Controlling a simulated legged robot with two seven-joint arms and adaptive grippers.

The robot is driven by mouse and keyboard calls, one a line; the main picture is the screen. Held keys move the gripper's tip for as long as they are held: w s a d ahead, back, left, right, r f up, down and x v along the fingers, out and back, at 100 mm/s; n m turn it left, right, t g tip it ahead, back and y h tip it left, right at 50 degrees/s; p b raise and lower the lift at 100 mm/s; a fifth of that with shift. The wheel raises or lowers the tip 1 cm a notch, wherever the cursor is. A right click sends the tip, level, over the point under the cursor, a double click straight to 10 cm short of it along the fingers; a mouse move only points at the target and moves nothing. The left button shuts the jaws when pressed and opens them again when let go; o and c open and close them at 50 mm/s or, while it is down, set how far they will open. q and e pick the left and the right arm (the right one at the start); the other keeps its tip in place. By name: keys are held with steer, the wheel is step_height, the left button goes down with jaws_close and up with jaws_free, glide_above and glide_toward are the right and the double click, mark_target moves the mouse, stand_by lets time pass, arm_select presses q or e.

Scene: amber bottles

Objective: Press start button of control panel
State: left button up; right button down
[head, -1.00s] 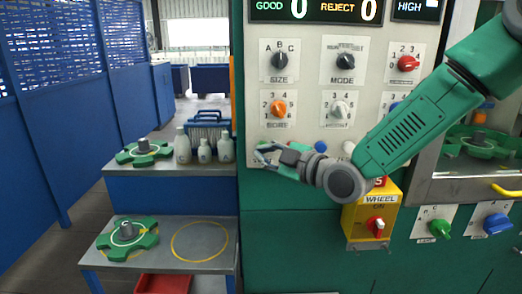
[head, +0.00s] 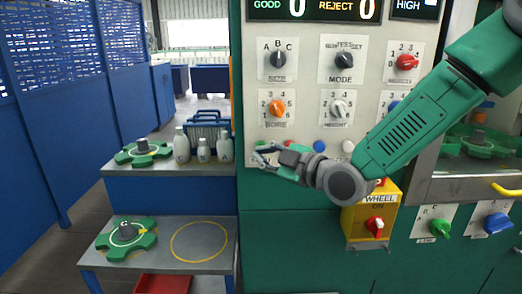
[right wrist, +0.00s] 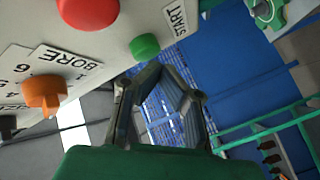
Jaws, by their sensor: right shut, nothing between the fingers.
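The control panel (head: 307,60) is a pale board with knobs and displays. In the right wrist view, the green start button (right wrist: 145,46) sticks out of the panel beside the START label (right wrist: 174,17). My right gripper (head: 262,156) is shut and empty at the panel's lower left corner, in front of the button row. In the right wrist view, its dark fingers (right wrist: 168,75) are just below the green button; I cannot tell whether they touch it. In the head view, the gripper largely hides the start button. My left gripper is not in view.
A red button (right wrist: 88,12) and an orange knob (right wrist: 43,92) are close to the gripper. A blue button (head: 319,146) and a white button (head: 348,147) are further right. Bottles (head: 182,146) stand on a shelf to the left. A yellow switch box (head: 372,212) is below.

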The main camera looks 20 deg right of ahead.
steer(key=shift+s+a, duration=0.2)
steer(key=shift+s, duration=0.1)
steer(key=s, duration=0.2)
steer(key=s+a, duration=0.1)
steer(key=s, duration=0.1)
steer(key=shift+s+a+b, duration=0.15)
steer(key=shift+s+b, duration=0.25)
stand_by(0.5)
steer(key=s+d+f+m+g+h+b, duration=0.15)
steer(key=s+f, duration=0.25)
steer(key=f, duration=0.6)
steer(key=s+d+f+m+g+h+b, duration=0.1)
steer(key=s+f+m+g+h, duration=0.15)
steer(key=f, duration=0.65)
steer(key=s+d+f+m+g+h+b, duration=0.1)
steer(key=s+f+m+g, duration=0.25)
steer(key=f, duration=0.65)
steer(key=s+d+f+m+g+h+b, duration=0.1)
steer(key=s+d+f+m+g, duration=0.2)
steer(key=s+f, duration=0.6)
steer(key=s+d+f+m+g+h+b, duration=0.2)
steer(key=s+f, duration=0.7)
steer(key=s, duration=0.6)
steer(key=d+m+g, duration=0.1)
steer(key=d+m, duration=0.1)
steer(key=d, duration=0.1)
steer(key=shift+s+d+f+g+h+b, duration=0.2)
steer(key=shift+f+g+h+b, duration=0.05)
steer(key=shift+g+h+b, duration=0.1)
